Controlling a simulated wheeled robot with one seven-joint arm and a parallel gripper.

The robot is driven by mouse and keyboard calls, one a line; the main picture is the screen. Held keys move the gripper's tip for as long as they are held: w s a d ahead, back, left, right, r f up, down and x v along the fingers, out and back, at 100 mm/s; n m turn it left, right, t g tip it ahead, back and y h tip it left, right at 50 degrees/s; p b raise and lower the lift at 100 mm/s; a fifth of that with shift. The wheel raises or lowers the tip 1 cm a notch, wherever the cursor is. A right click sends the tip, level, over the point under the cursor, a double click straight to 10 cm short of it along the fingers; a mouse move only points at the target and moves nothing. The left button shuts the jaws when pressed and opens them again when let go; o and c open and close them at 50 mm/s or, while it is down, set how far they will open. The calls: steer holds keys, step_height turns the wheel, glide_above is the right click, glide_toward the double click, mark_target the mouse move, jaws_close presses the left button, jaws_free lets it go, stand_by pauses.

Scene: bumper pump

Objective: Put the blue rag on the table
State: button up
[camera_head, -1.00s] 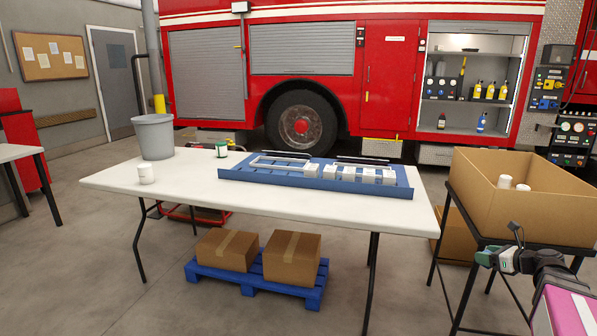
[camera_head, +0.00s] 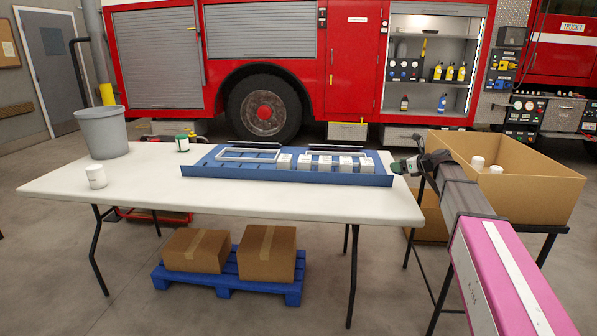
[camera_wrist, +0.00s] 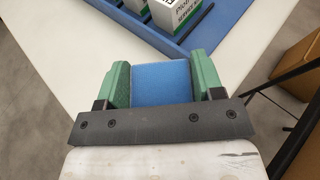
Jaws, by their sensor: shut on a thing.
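My gripper (camera_head: 397,168) is at the table's right end, beside the right end of the blue tray, seen from the side. In the wrist view its two green fingers (camera_wrist: 160,66) are shut on a blue piece, the blue rag (camera_wrist: 162,85), which fills the space between them. The rag is hard to make out in the head view. The white table (camera_head: 300,205) lies under and beyond the fingers. I cannot tell whether the rag touches it.
A blue tray (camera_head: 290,174) with white boxes and frames covers the table's back right. A grey bucket (camera_head: 103,135), white jar (camera_head: 96,176) and green-white roll (camera_head: 182,143) stand at left. The table's front is clear. A cardboard box (camera_head: 540,195) stands to the right.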

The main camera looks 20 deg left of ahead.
mark_target(396, 195)
steer(key=shift+f, duration=5)
steer(key=shift+f, duration=0.15)
steer(key=o, duration=0.9)
steer(key=v, duration=1.2)
